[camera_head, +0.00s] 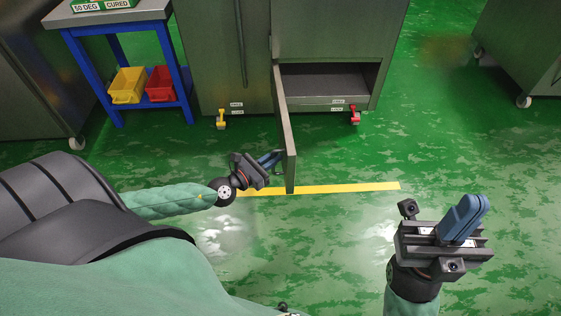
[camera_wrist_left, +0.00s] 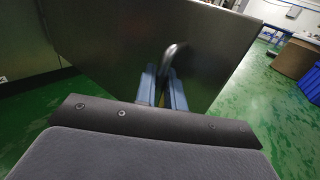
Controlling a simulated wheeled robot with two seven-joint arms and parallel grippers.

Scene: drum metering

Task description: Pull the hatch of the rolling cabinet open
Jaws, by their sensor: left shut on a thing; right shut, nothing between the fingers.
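The rolling cabinet (camera_head: 330,35) stands at the top middle of the head view, grey metal on casters. Its hatch (camera_head: 284,125) is swung wide open and seen nearly edge-on, with an empty compartment (camera_head: 325,80) showing to its right. My left gripper (camera_head: 270,160) is at the left of the hatch. In the left wrist view its blue fingers (camera_wrist_left: 164,88) are shut on the curved metal handle (camera_wrist_left: 173,60) on the hatch panel (camera_wrist_left: 210,50). My right gripper (camera_head: 464,218) is at the lower right, shut and empty, away from the cabinet.
A blue cart (camera_head: 110,24) with a yellow bin (camera_head: 128,86) and a red bin (camera_head: 160,84) stands left of the cabinet. A yellow floor line (camera_head: 340,189) runs below the hatch. Green floor is free between the cabinet and my right gripper.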

